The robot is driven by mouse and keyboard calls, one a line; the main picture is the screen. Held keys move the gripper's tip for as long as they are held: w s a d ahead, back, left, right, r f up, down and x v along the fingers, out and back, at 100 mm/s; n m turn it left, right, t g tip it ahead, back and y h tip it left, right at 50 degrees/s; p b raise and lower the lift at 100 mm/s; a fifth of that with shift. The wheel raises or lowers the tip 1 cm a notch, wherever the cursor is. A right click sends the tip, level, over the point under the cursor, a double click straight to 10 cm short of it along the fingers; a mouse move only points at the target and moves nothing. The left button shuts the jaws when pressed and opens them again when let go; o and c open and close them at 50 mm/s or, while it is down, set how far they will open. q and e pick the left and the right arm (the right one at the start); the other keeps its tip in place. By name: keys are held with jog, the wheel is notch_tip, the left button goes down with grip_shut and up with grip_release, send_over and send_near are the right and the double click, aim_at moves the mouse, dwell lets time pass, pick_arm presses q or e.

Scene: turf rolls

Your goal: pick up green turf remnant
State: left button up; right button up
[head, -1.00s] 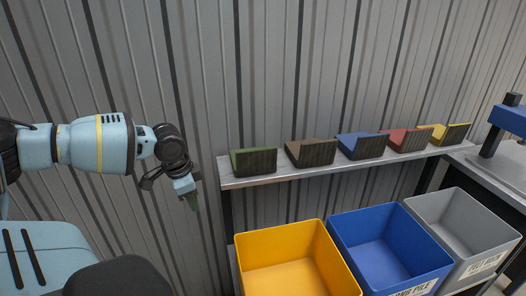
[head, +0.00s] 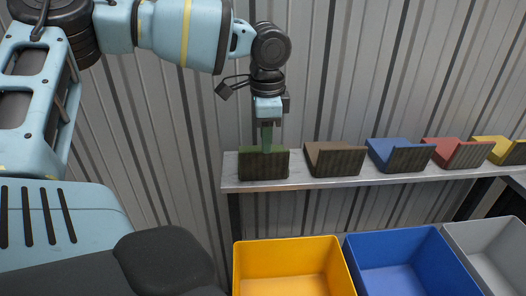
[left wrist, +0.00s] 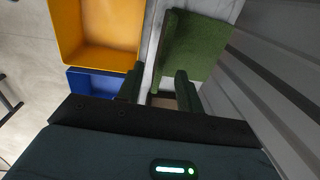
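The green turf remnant (head: 264,167) is an L-shaped piece with a dark striped front, at the left end of a narrow grey shelf. It also shows in the left wrist view (left wrist: 205,48), its green face beyond the fingertips. My left gripper (head: 266,149) points down just above it, and its finger overlaps the remnant's top edge in the head view. In the left wrist view the two fingers (left wrist: 158,82) are apart with nothing seen clamped between them. Whether a finger touches the remnant cannot be told. My right gripper is not in view.
Brown (head: 335,158), blue (head: 402,155), red (head: 458,153) and yellow (head: 497,150) pieces stand to the right on the shelf (head: 305,182). Below are empty-looking yellow (head: 290,262), blue (head: 402,262) and grey (head: 492,250) bins. A corrugated wall (head: 330,70) stands close behind.

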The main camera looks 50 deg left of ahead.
pick_arm(q)
jog(key=shift+w+f, duration=0.15)
jog(key=shift+f, duration=0.5)
send_over(265, 179)
jog(key=shift+f, duration=2.55)
grip_shut()
